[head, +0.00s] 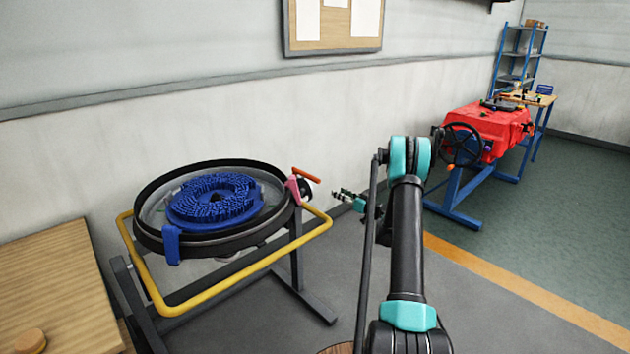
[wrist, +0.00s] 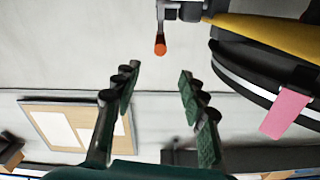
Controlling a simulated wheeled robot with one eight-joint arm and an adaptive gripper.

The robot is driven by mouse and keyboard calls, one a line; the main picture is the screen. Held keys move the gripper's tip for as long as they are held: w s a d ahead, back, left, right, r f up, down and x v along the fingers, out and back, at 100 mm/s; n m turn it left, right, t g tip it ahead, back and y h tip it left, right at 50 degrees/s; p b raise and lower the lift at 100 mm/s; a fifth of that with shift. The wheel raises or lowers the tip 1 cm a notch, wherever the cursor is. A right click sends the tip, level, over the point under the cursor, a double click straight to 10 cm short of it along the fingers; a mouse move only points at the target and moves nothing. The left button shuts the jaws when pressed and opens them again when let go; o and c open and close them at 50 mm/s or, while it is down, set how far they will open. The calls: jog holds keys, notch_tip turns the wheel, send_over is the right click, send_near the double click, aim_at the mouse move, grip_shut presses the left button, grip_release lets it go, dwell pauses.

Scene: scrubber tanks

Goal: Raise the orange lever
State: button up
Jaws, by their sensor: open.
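The orange lever (head: 307,175) is a short bar at the right rim of the round scrubber deck (head: 155,238), beside a pink tab (head: 293,188). It slopes slightly down to the right in the head view. In the wrist view the lever's orange end (wrist: 160,47) shows ahead of the fingertips, roughly centred between them, with a dark mount behind it. My gripper (head: 337,193) is just right of the lever and slightly lower in the head view. In the wrist view its fingers (wrist: 158,76) are open and empty, apart from the lever.
A yellow tube frame (head: 240,278) surrounds the deck, which holds a blue brush (head: 213,203). The pink tab (wrist: 286,113) and yellow tube (wrist: 265,36) lie right in the wrist view. A wooden table (head: 60,290) stands left; a red tank (head: 485,128) stands farther back right.

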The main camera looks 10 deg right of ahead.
aim_at(315, 180)
jog(key=x, duration=1.7)
jog(key=shift+c, duration=0.5)
grip_shut()
